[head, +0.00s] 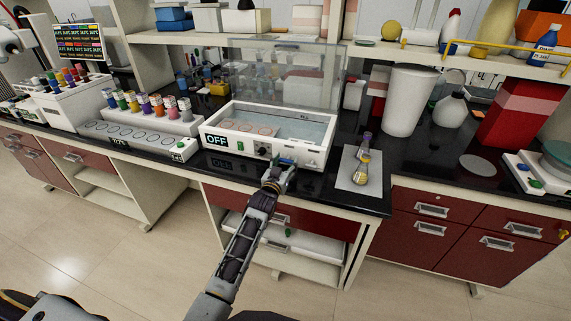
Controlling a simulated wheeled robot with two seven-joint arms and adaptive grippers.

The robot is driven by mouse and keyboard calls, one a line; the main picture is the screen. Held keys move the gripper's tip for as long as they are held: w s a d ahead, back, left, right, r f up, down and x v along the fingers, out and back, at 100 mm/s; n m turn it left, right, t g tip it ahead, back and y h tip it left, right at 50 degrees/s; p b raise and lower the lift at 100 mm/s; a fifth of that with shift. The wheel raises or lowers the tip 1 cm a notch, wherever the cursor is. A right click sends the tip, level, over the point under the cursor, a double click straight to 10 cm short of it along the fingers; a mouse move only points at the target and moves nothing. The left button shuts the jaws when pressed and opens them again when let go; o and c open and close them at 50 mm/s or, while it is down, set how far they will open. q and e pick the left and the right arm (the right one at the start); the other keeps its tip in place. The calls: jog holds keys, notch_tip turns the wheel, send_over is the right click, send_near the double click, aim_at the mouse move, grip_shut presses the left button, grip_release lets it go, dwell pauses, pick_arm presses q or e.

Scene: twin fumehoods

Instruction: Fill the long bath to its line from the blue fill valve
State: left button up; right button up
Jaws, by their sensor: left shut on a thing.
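The long bath (222,147) is a white rectangular tank on the black bench, with a dark OFF display on its front left. Its clear lid (318,62) stands raised behind it. Pale bluish water shows inside, with a rack at the left; I cannot make out the fill line. My left gripper (277,170) is at the bath's front, a little right of its middle. It is shut on the blue fill valve (287,161), which is mostly hidden by the fingers. My right gripper is out of view.
A flask (361,171) with yellow liquid lies or leans on a white mat (346,181) right of the bath. A white unit with several coloured-cap bottles (145,106) stands left. A white bin (405,100) and red box (515,115) stand right. Bench front edge is close to my left gripper.

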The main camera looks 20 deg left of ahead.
pick_arm(q)
jog(key=shift+n, duration=0.3)
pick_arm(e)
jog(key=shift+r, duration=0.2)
pick_arm(q)
jog(key=shift+n+p, duration=0.5)
jog(key=shift+p, duration=0.05)
jog(key=shift+n+p, duration=0.4)
jog(key=shift+n, duration=0.4)
jog(key=n+p, duration=0.1)
jog(key=n, duration=0.2)
jog(key=shift+n+p, duration=0.3)
jog(key=shift+n, duration=1.1)
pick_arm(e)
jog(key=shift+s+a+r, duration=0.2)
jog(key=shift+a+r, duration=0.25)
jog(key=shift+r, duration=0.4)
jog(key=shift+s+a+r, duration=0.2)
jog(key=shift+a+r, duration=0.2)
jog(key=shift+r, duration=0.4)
